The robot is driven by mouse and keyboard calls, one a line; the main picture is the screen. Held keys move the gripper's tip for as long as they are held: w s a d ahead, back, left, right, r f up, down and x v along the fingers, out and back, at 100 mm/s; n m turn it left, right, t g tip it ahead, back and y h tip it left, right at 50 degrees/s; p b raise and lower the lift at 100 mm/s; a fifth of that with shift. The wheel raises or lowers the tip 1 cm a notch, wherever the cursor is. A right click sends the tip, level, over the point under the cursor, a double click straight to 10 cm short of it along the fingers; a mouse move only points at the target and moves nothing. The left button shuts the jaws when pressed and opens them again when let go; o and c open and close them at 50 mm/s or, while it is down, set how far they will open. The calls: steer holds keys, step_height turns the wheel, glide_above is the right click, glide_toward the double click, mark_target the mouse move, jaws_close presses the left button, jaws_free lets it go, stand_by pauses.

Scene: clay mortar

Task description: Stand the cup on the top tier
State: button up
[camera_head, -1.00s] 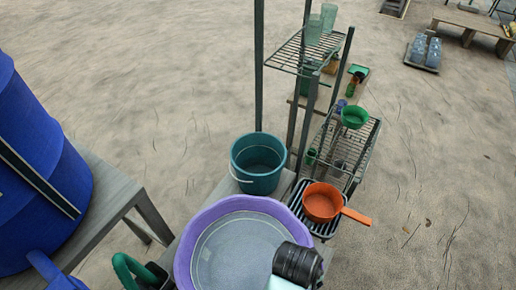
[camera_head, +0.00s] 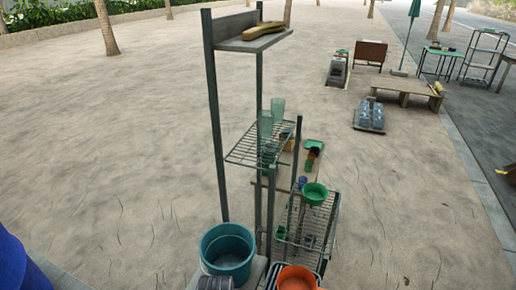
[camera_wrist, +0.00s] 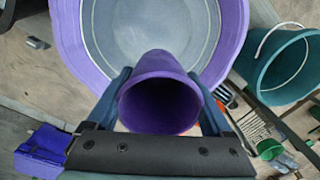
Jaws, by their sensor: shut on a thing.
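A purple cup (camera_wrist: 160,104) is between the two blue fingers of my gripper (camera_wrist: 162,82) in the wrist view, its open mouth toward the camera. My gripper is shut on it. The cup does not show in the head view. A stepped rack stands in the head view, with a wire tier (camera_head: 240,155) holding clear greenish cups (camera_head: 277,109). A lower wire tier (camera_head: 322,225) holds a green bowl (camera_head: 314,193). Above them is a grey shelf (camera_head: 240,44) between tall posts, with a yellow-brown object (camera_head: 262,30) on it.
A teal bucket (camera_head: 227,250) stands in front of the rack, with an orange pan (camera_head: 297,280) to its right. In the wrist view a large purple basin (camera_wrist: 235,45) lies behind the cup. Sandy ground around the rack is mostly open. A low bench (camera_head: 400,88) is far right.

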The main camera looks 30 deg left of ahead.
steer(key=w+d+f+n+b, duration=0.1)
steer(key=d+n+b, duration=0.3)
steer(key=d, duration=0.8)
steer(key=w+d+f+n+b, duration=0.1)
steer(key=d+n+b, duration=0.4)
steer(key=d, duration=0.7)
steer(key=shift+w+f+b, duration=0.4)
steer(key=shift+f+b, duration=0.15)
steer(key=shift+b, duration=0.15)
steer(key=shift+a, duration=0.1)
